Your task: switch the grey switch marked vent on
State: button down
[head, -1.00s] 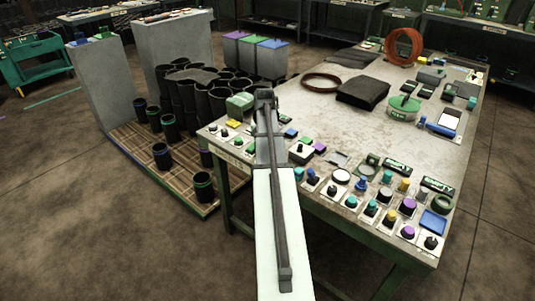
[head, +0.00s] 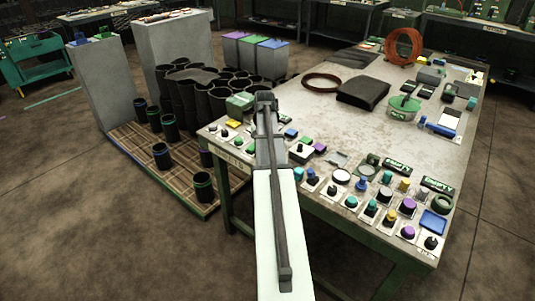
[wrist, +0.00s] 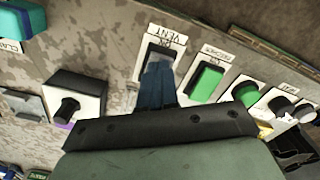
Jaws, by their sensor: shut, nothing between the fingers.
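The vent switch (wrist: 163,46) shows in the wrist view at upper middle, a grey rocker on a white plate with an upside-down VENT label above it. My gripper (wrist: 158,70) is shut and empty. Its blue fingers reach over the lower part of the switch and hide that part. I cannot tell whether the fingertips touch the rocker or which way it is tipped. In the head view my own arm covers the switch and the fingers.
A black knob (wrist: 68,108) stands at left. In the head view the worktable (head: 330,120) is crowded with controls along its near edge.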

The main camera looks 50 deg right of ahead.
jog(key=shift+f, duration=0.5)
dwell(0.4)
jog(key=shift+r, duration=3.5)
